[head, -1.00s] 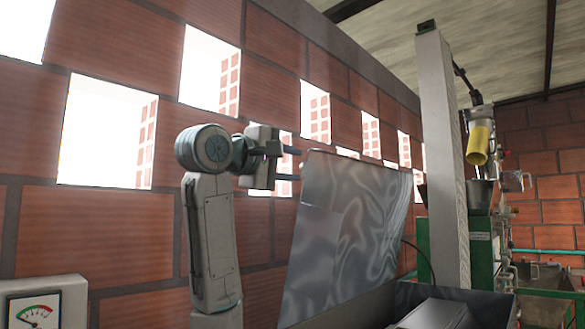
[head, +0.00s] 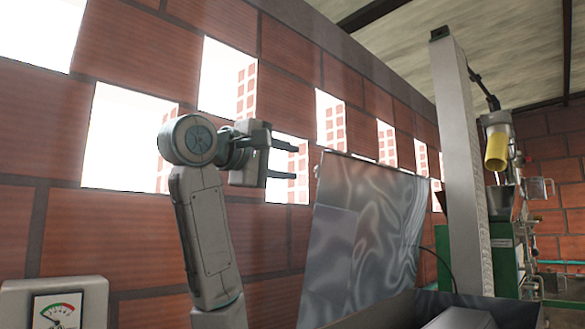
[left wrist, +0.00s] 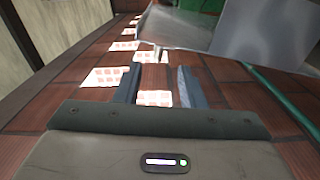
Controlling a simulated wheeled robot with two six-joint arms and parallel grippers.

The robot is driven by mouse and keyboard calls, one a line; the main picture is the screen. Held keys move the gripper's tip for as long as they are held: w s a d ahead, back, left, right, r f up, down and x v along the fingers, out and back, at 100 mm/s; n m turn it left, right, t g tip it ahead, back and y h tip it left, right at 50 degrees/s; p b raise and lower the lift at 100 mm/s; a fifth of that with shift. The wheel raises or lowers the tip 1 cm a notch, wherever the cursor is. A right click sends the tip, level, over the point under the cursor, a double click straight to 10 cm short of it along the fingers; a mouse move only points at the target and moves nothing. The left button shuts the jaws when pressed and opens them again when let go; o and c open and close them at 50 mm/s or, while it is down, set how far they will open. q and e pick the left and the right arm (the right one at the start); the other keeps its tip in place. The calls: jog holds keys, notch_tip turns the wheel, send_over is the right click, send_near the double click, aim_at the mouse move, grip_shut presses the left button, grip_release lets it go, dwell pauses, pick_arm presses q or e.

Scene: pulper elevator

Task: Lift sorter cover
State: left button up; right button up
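The sorter cover (head: 365,225) is a shiny grey metal sheet. It stands raised and steeply tilted in the middle of the head view, and its edge also shows at the top of the left wrist view (left wrist: 185,28). My left gripper (head: 296,161) is to the left of the cover's upper left corner, apart from it. Its two fingers are spread with nothing between them, which the left wrist view (left wrist: 156,85) also shows. My right gripper is not in view.
A brick wall (head: 110,235) with bright openings runs behind the cover. A tall pale post (head: 465,165) stands right of the cover, with a green machine (head: 503,255) and a yellow cylinder (head: 496,150) beyond. A gauge box (head: 55,303) is at lower left.

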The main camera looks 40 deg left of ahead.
pick_arm(q)
jog(key=s, duration=0.6)
jog(key=shift+s+a+p, duration=0.25)
jog(key=shift+a+p, duration=0.05)
jog(key=shift+p, duration=0.15)
jog(key=shift+w+d, duration=0.1)
dwell(0.3)
dwell(0.4)
